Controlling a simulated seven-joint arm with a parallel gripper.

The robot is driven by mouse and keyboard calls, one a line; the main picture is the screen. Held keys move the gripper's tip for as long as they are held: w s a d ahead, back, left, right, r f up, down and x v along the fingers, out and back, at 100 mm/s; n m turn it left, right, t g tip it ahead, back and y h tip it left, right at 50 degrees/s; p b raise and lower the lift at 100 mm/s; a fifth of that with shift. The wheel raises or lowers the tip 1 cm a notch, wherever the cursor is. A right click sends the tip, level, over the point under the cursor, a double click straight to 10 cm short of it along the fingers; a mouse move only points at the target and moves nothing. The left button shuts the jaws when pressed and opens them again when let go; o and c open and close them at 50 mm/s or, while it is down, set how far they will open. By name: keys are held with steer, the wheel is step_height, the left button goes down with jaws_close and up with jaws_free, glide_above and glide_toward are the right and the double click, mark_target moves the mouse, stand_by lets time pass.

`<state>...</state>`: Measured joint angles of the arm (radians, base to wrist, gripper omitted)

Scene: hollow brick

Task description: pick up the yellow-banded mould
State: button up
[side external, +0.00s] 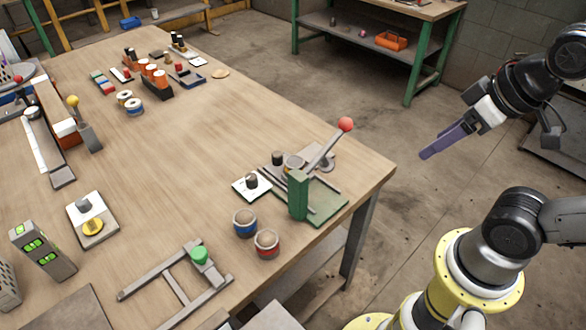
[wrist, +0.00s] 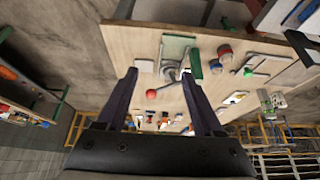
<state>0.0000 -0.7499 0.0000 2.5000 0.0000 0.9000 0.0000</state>
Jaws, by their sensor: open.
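Two dark cup-like moulds stand near the table's front edge in the side external view, one blue-banded (side external: 245,223) and one red-banded (side external: 267,243). I cannot clearly make out a yellow-banded mould. A small greyish cylinder (side external: 293,163) sits behind the green lever press (side external: 299,194), partly hidden, and its band colour is unclear. My gripper (side external: 428,154) is open and empty, in the air right of the table's corner, apart from everything. In the wrist view its two fingers (wrist: 159,75) are spread, with the press area seen beyond them.
The press lever ends in a red ball (side external: 345,124) that stands up near the table corner. A metal frame with a green knob (side external: 199,254) lies at the front. Several small parts fill the far end. The table's middle (side external: 190,170) is clear.

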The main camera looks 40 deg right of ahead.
steer(key=shift+o, duration=0.3)
steer(key=w+a+r+m+g, duration=0.1)
steer(key=w+r+m, duration=0.2)
steer(key=w+m, duration=0.4)
steer(key=w+r+m, duration=0.4)
steer(key=w+m, duration=0.2)
steer(key=w, duration=0.2)
steer(key=m+g, duration=0.3)
steer(key=g, duration=0.2)
glide_above(294, 161)
step_height(294, 161, down, 22)
steer(key=shift+s+f, duration=0.1)
steer(key=shift+f, duration=3.25)
steer(key=shift+r, duration=0.1)
jaws_close()
